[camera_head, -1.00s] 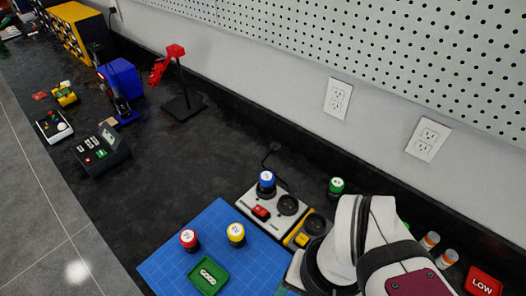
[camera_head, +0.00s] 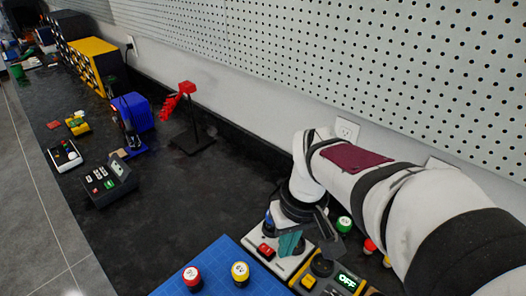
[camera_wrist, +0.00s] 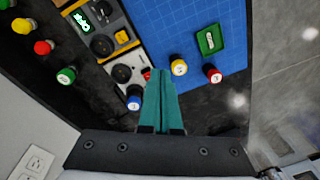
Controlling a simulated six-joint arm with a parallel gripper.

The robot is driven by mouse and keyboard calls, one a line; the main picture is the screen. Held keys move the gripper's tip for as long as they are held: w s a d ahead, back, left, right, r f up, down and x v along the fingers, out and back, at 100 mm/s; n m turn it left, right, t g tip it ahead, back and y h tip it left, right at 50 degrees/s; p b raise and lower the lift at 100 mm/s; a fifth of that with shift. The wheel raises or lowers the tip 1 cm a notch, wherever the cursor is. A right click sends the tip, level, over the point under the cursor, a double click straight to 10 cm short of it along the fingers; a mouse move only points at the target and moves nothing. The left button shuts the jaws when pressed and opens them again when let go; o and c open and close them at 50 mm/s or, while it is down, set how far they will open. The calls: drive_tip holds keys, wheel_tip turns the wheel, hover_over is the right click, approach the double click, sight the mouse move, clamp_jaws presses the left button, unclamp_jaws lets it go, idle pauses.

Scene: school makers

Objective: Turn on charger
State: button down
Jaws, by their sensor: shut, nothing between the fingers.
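The charger, a grey box (camera_head: 284,265) with a red switch (camera_head: 266,251), sits just beyond the blue mat. It also shows in the wrist view (camera_wrist: 134,88), with its red switch (camera_wrist: 147,75) partly behind my fingers. A blue battery (camera_wrist: 134,103) stands in one of its round bays; the other bay is empty. My gripper (camera_head: 291,248), with teal fingers, is shut and empty over the charger. Its fingertips (camera_wrist: 159,72) are beside the red switch; I cannot tell whether they touch it.
A yellow-edged device (camera_head: 322,267) with a green OFF display (camera_head: 347,282) adjoins the charger. Red (camera_head: 191,277) and yellow (camera_head: 240,272) batteries and a green tray (camera_wrist: 209,39) are on the blue mat (camera_wrist: 215,12). A green battery (camera_head: 344,224) stands near the wall.

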drive_tip(key=w+a+f+n, duration=0.1)
drive_tip(key=w+f+n, duration=0.1)
drive_tip(key=w, duration=0.3)
drive_tip(key=w+a+f+n, duration=0.1)
drive_tip(key=w+f+n, duration=0.1)
drive_tip(key=w, duration=0.3)
drive_tip(key=shift+w+a+n+t, duration=0.2)
drive_tip(key=shift+w+n+t, duration=0.15)
drive_tip(key=shift+n, duration=0.55)
drive_tip(key=shift+f, duration=0.1)
approach(269, 252)
drive_tip(key=f, duration=0.3)
drive_tip(key=w+a+f, duration=0.1)
drive_tip(key=f, duration=0.1)
drive_tip(key=shift+a, duration=0.1)
drive_tip(key=shift+s+f, duration=0.15)
drive_tip(key=shift+f, duration=0.5)
drive_tip(key=shift+d, duration=0.25)
drive_tip(key=shift+s+d+f, duration=0.25)
drive_tip(key=shift+s+f, duration=0.1)
drive_tip(key=shift+f, duration=0.15)
